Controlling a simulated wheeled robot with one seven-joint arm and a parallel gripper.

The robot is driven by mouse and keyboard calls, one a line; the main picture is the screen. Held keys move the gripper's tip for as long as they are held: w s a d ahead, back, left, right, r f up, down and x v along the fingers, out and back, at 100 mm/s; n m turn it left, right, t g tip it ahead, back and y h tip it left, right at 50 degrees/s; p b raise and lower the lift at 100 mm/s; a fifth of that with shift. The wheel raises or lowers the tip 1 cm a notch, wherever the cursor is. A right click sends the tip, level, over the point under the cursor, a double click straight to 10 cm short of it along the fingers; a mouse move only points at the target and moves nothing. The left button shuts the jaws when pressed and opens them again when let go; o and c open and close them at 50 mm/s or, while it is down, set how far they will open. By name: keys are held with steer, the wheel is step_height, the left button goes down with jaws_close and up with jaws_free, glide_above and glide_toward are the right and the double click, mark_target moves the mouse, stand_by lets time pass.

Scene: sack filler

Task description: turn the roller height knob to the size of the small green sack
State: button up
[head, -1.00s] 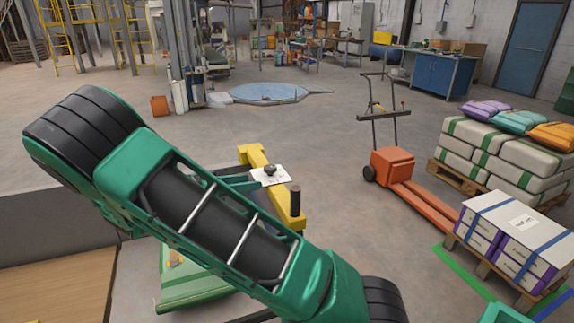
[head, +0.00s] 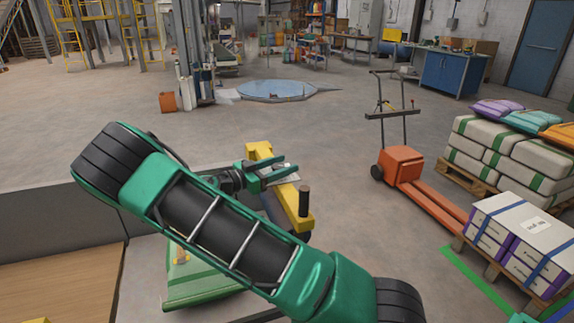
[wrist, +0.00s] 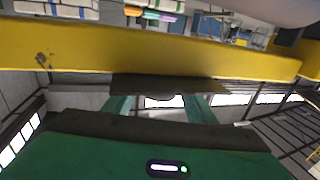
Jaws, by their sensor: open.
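My gripper (head: 287,170) is open over the yellow beam (head: 292,205), its two green fingers pointing right. A white plate (head: 283,178) on the beam shows only in part around the fingers. The black knob on that plate is hidden by my gripper in the head view, so I cannot tell whether it is between the fingers. In the wrist view the yellow beam (wrist: 150,48) crosses the picture above the open fingers (wrist: 160,104). A green sack (head: 195,292) lies below my arm, partly covered by it.
A black upright post (head: 303,201) stands on the beam close to my gripper. An orange pallet truck (head: 402,165) is to the right, before pallets of sacks (head: 500,145) and boxes (head: 515,235). Open floor lies beyond the beam.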

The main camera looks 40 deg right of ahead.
steer(key=shift+d, duration=1.15)
steer(key=c, duration=1)
steer(key=shift+n+t, duration=0.3)
steer(key=shift+t, duration=0.2)
steer(key=n+t, duration=0.2)
steer(key=t, duration=0.1)
steer(key=w+n+t+y, duration=0.1)
steer(key=n+t, duration=0.1)
steer(key=t, duration=0.1)
steer(key=shift+w+a, duration=0.15)
steer(key=shift+w, duration=0.05)
steer(key=shift+w+a+r+n+t+y, duration=0.15)
steer(key=shift+w+n+t+y, duration=0.1)
steer(key=shift+n+t+y, duration=0.6)
steer(key=shift+w+a+f+n+t+y, duration=0.15)
steer(key=shift+n+t+y, duration=0.4)
steer(key=shift+t, duration=0.6)
steer(key=shift+w+a+r+n+t+y, duration=0.1)
steer(key=shift+w+n+t+y, duration=0.2)
steer(key=shift+n+t+y, duration=0.45)
steer(key=shift+t, duration=0.35)
steer(key=o, duration=1)
